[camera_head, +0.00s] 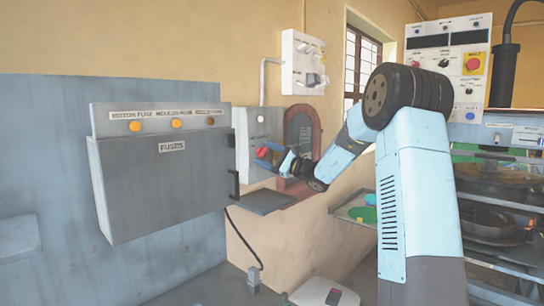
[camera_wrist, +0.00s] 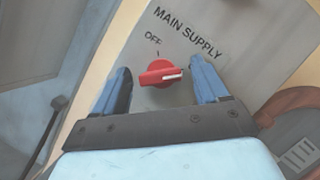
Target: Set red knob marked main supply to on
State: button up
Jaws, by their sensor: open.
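The red knob (camera_wrist: 160,73) marked MAIN SUPPLY sits on a grey panel (camera_wrist: 262,62). Its white mark points to the right in the wrist view, not at the OFF label above it. No ON label is readable. My gripper (camera_wrist: 160,65) is open, with one blue finger on each side of the knob. Gaps show between the fingers and the knob. In the head view, the knob (camera_head: 262,153) shows small at the grey box (camera_head: 250,138), and my gripper (camera_head: 270,156) is right at it, partly covering it.
A grey fuse cabinet (camera_head: 160,180) stands left of the supply box. A small grey shelf (camera_head: 260,202) juts out below my gripper. A white switch box (camera_head: 303,62) hangs above. A control panel (camera_head: 445,60) and shelving stand at right.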

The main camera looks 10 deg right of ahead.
jog(key=v, duration=1.4)
jog(key=shift+a, duration=0.15)
jog(key=s+a+f+n+g+h, duration=0.2)
jog(key=s+a+n+g+h, duration=0.3)
jog(key=s+a+n+g, duration=0.85)
jog(key=s+d+f+n+t+h, duration=0.1)
jog(key=s+h, duration=0.4)
jog(key=s, duration=0.8)
jog(key=s+d+f+n+t+h, duration=0.1)
jog(key=s+d+t+h, duration=0.3)
jog(key=s, duration=1)
jog(key=shift+n+h, duration=0.55)
jog(key=shift+h, duration=0.45)
jog(key=shift+d, duration=0.15)
